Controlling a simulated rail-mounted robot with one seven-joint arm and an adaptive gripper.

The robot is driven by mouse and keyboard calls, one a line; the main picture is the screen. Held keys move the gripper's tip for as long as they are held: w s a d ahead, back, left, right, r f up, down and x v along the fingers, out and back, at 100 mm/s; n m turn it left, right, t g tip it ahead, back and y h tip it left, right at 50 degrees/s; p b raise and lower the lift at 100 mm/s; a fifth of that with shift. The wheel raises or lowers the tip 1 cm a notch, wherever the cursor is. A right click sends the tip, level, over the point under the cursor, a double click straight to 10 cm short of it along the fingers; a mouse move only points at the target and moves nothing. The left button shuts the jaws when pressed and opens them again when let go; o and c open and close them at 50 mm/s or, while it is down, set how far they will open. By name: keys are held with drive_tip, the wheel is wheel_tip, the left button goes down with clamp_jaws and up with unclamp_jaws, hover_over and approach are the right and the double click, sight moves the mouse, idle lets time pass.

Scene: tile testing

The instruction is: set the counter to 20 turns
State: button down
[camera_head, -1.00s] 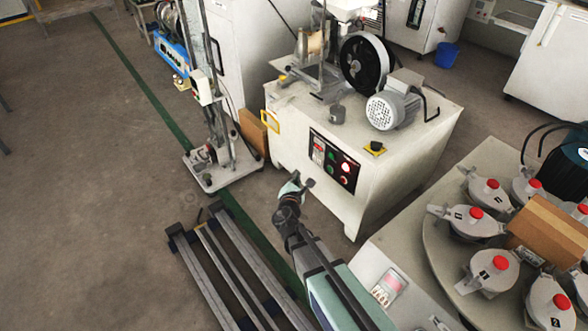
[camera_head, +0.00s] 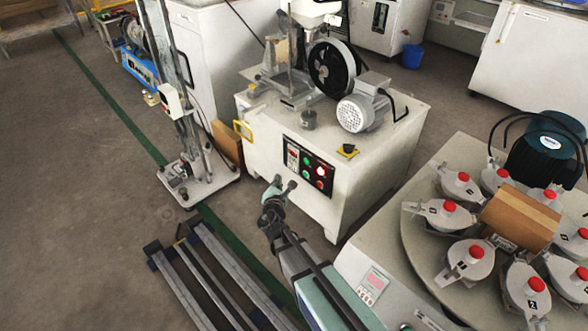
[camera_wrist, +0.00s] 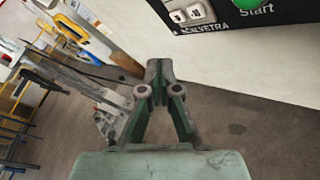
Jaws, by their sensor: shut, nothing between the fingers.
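The counter (camera_head: 292,155) is a small unit at the left end of the black control panel (camera_head: 309,168) on the front of the white machine. In the wrist view, the lower part of the counter (camera_wrist: 188,15) shows at the top edge, with two small light squares and the label "CALVETRA" below. Its upper part is cut off, and I cannot read a number. My gripper (camera_head: 284,184) is shut and empty, just below and in front of the panel's left end. In the wrist view, my gripper (camera_wrist: 158,68) points below the counter, with no contact visible.
A green Start button (camera_wrist: 242,4) sits right of the counter. A second machine with a turntable (camera_head: 412,241) and its own small display (camera_head: 372,284) stands at lower right. A metal rail frame (camera_head: 196,275) lies on the floor at lower left. A tall stand (camera_head: 182,110) is left of the machine.

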sight(290, 166)
drive_tip(key=shift+w+d+b, duration=0.65)
drive_tip(key=shift+w+d, duration=1.05)
drive_tip(key=shift+d, duration=0.05)
drive_tip(key=shift+w+d, duration=0.1)
drive_tip(key=shift+w+d+b, duration=0.2)
drive_tip(key=shift+b, duration=0.2)
drive_tip(key=shift+w+d, duration=0.25)
idle(0.8)
idle(0.4)
drive_tip(key=shift+s+a, duration=0.55)
